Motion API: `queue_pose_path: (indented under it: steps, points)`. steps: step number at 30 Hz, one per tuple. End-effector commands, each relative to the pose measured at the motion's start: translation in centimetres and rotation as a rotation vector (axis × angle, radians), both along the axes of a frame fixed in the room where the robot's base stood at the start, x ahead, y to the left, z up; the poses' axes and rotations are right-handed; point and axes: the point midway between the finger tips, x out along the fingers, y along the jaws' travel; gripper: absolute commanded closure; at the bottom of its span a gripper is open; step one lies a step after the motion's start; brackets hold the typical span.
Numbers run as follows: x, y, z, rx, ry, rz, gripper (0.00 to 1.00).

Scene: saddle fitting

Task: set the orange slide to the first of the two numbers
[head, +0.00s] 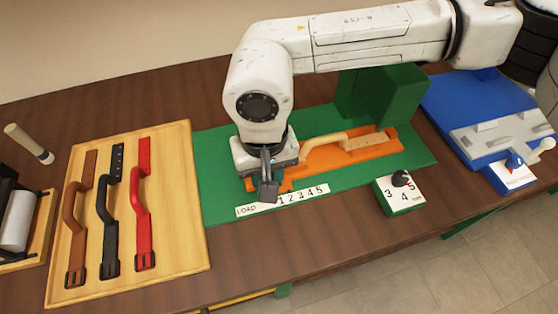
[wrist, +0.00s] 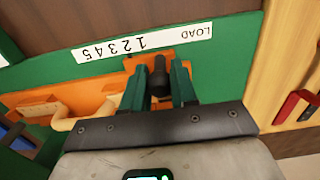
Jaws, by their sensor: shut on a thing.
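The orange slide (head: 350,155) lies on the green base (head: 222,165), carrying a tan handle strap (head: 325,146). The slide also shows in the wrist view (wrist: 90,103). My gripper (head: 268,187) is over the slide's left end, its fingers pointing down. In the wrist view my gripper (wrist: 158,85) is shut on the slide's black knob (wrist: 160,65). A white scale (head: 283,200) reads LOAD, 1, 2, 3, 4, 5. The slide's end lies near the 1, towards LOAD; its exact mark is unclear. My gripper partly hides this end in the head view.
A green block with a black dial (head: 400,180) shows 3, 4 and 5. A tall green block (head: 385,95) stands behind the slide. A wooden tray (head: 185,255) holds brown, black and red straps at left. A blue fixture (head: 470,95) is at right.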

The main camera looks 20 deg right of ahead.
Motion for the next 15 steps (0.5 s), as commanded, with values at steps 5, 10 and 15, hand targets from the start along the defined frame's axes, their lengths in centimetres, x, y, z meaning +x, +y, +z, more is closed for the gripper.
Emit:
queue_pose_path:
  steps: [5,10,15]
  points:
    - [-0.06,0.11,-0.03,0.002,0.001,0.002,0.62]
    - [-0.04,0.07,-0.02,0.002,0.0,0.002,0.49]
    - [-0.02,0.05,0.0,0.001,0.0,0.001,0.49]
